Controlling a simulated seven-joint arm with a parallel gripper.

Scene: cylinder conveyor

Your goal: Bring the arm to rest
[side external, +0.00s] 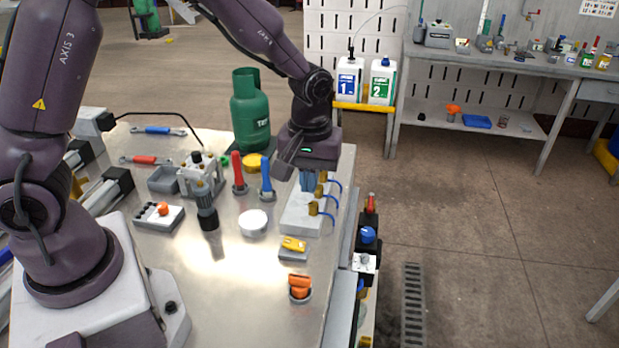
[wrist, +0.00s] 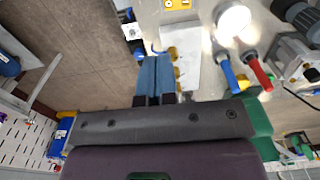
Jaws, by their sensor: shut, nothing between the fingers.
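My gripper (side external: 308,180) hangs over the far right part of the metal table, pointing down. Its blue fingers are shut with nothing between them. They also show closed together in the wrist view (wrist: 155,65). Below and around the fingertips in the picture is a pale block (side external: 297,220) with brass fittings (side external: 314,207) and blue hoses. I cannot tell whether the fingertips touch it. In the wrist view the pale block (wrist: 194,70) lies just right of the fingers.
A green gas cylinder (side external: 250,110) stands left of my gripper. Red (side external: 239,172) and blue (side external: 266,178) handled tools stand close by. A white round thing (side external: 253,222) and a yellow-topped block (side external: 293,246) are nearer. The front middle of the metal table (side external: 215,290) is clear.

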